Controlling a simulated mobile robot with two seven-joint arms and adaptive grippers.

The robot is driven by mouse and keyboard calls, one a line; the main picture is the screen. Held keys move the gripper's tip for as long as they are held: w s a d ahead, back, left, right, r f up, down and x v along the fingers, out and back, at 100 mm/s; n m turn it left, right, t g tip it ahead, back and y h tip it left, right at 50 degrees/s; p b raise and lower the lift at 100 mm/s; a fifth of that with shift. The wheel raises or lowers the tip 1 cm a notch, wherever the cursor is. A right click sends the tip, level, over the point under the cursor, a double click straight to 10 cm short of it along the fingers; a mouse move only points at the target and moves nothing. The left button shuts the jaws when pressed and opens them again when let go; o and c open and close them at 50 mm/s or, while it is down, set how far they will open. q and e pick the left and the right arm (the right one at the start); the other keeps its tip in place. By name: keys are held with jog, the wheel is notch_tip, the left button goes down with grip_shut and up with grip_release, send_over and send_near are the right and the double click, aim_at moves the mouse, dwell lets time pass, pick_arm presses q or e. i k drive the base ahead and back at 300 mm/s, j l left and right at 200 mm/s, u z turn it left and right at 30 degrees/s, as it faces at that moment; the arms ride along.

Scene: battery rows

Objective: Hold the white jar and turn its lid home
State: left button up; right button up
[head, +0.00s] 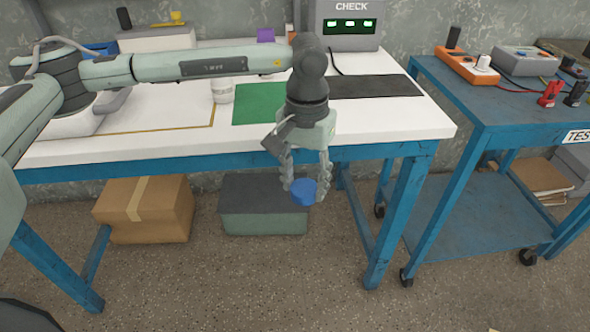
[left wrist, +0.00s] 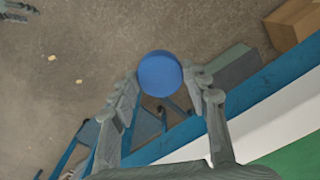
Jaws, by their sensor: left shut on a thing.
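The white jar (head: 222,90) stands upright on the white table, left of the green mat; its upper part is close to my arm in the picture. My left gripper (head: 304,190) is shut on a round blue lid (head: 303,192), held between the fingertips out in front of the table's front edge, over the floor. The lid also shows in the left wrist view (left wrist: 160,74), pinched between both fingers. The lid and jar are well apart. A grey finger-like part (left wrist: 18,10) at the top left of the left wrist view may be my right gripper; its state is unclear.
The white table (head: 400,122) carries a green mat (head: 259,104), a black mat (head: 372,87) and a CHECK box (head: 347,25). A blue cart (head: 480,95) with meters stands right. A cardboard box (head: 146,210) and grey-green crate (head: 262,222) sit below the table.

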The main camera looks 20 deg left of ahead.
aim_at(222, 88)
jog(key=k+j, duration=0.15)
jog(key=j, duration=0.25)
jog(key=k+j+z, duration=0.1)
jog(key=j, duration=0.3)
jog(key=k+j, duration=0.2)
jog(key=j, duration=0.2)
